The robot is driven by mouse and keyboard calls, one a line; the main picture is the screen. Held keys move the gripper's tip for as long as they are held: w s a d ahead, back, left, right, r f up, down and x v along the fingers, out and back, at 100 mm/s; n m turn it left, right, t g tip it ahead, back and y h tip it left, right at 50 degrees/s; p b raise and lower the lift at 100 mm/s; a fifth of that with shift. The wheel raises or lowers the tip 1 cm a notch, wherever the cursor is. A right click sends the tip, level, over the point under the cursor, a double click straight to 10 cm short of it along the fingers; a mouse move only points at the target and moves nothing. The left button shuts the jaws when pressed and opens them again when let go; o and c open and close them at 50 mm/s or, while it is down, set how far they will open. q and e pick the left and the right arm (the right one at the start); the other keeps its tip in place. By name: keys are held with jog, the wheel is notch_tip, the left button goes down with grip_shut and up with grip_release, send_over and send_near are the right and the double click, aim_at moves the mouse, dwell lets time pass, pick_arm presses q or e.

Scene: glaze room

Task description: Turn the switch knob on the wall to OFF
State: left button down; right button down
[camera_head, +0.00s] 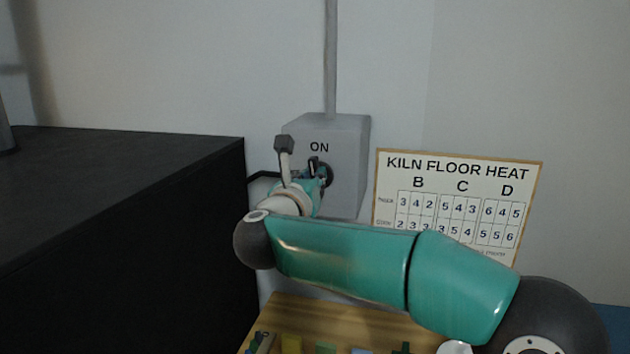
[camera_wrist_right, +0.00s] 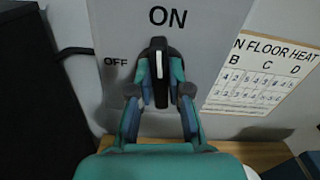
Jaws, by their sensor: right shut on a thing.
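The grey switch box (camera_head: 347,150) is on the wall in the head view, with ON printed above the knob. In the right wrist view the box face (camera_wrist_right: 212,40) has ON at the top and OFF at the left. The black knob (camera_wrist_right: 158,60) stands upright, its white line pointing up toward ON. My right gripper (camera_wrist_right: 160,90) is shut on the knob, one finger on each side. In the head view my right gripper (camera_head: 318,178) and arm hide most of the knob (camera_head: 314,165). My left gripper is not in view.
A grey conduit (camera_head: 331,60) runs up from the box. A KILN FLOOR HEAT chart (camera_head: 460,170) hangs to the right. A large black cabinet (camera_head: 120,230) stands at the left. A wooden surface (camera_head: 335,317) with small coloured items lies below my arm.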

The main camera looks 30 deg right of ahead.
jog(key=n, duration=0.5)
jog(key=f+n+p, duration=0.1)
jog(key=n, duration=0.4)
jog(key=w+a+n, duration=0.1)
jog(key=n, duration=0.5)
jog(key=shift+f, duration=0.35)
jog(key=c, duration=1.1)
grip_release()
jog(key=shift+a, duration=0.1)
